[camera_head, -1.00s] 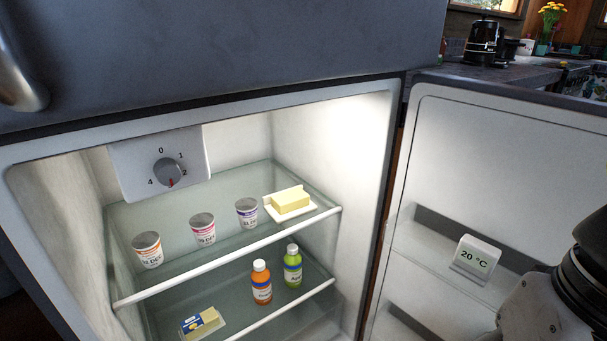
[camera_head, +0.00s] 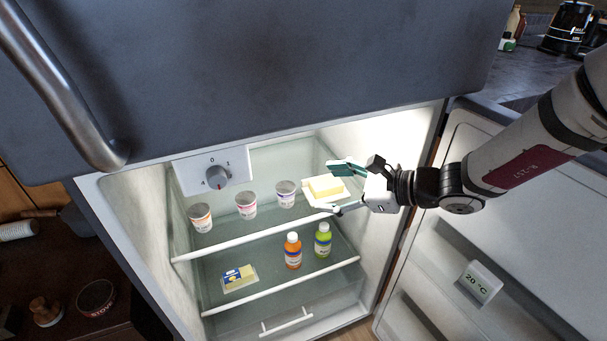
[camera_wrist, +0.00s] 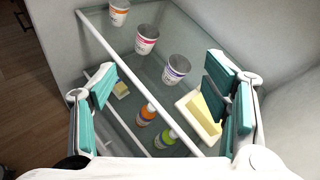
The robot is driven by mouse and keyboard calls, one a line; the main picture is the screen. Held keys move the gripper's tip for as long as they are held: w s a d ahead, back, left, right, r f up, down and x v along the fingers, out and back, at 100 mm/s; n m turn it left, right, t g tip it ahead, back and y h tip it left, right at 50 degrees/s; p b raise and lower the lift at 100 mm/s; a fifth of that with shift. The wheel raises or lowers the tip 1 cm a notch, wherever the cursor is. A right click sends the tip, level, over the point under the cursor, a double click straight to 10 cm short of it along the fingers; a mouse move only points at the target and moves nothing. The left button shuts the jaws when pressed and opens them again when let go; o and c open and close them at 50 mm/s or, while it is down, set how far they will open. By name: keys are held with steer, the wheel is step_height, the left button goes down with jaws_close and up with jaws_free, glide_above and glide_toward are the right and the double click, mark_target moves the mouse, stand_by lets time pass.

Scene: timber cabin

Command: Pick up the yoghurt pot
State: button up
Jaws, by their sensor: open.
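Three yoghurt pots stand upright in a row on the top glass shelf of the open fridge: one with an orange band (camera_head: 200,217) at the left, one with a pink band (camera_head: 246,205) in the middle, one with a blue-purple band (camera_head: 286,193) at the right. In the wrist view the orange pot (camera_wrist: 119,12), pink pot (camera_wrist: 146,39) and purple pot (camera_wrist: 176,70) run from far to near. My gripper (camera_head: 341,188) is open and empty at the shelf's right end, by the butter. The purple pot is the nearest and lies ahead between the spread fingers (camera_wrist: 166,92), not touched.
A butter block on a white dish (camera_head: 323,188) sits right of the pots, close to my gripper. The shelf below holds an orange bottle (camera_head: 293,251), a green bottle (camera_head: 323,240) and a butter pack (camera_head: 239,279). The fridge door (camera_head: 440,255) stands open at right.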

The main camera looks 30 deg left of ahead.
steer(key=w+a+f+m+t+p, duration=0.2)
steer(key=w+a+f+m, duration=0.2)
steer(key=f+m, duration=0.25)
steer(key=b, duration=0.2)
glide_toward(287, 188)
steer(key=shift+n, duration=0.25)
steer(key=x, duration=0.4)
steer(key=shift+s+a+f, duration=0.2)
steer(key=shift+s+a, duration=0.05)
steer(key=shift+s, duration=0.15)
steer(key=shift+w+b+x, duration=0.2)
steer(key=shift+b+x, duration=0.2)
steer(key=shift+x, duration=1.05)
steer(key=shift+w+b+x, duration=0.2)
steer(key=shift+b+x, duration=0.2)
steer(key=shift+x, duration=1.05)
steer(key=shift+r, duration=0.1)
steer(key=c, duration=1.3)
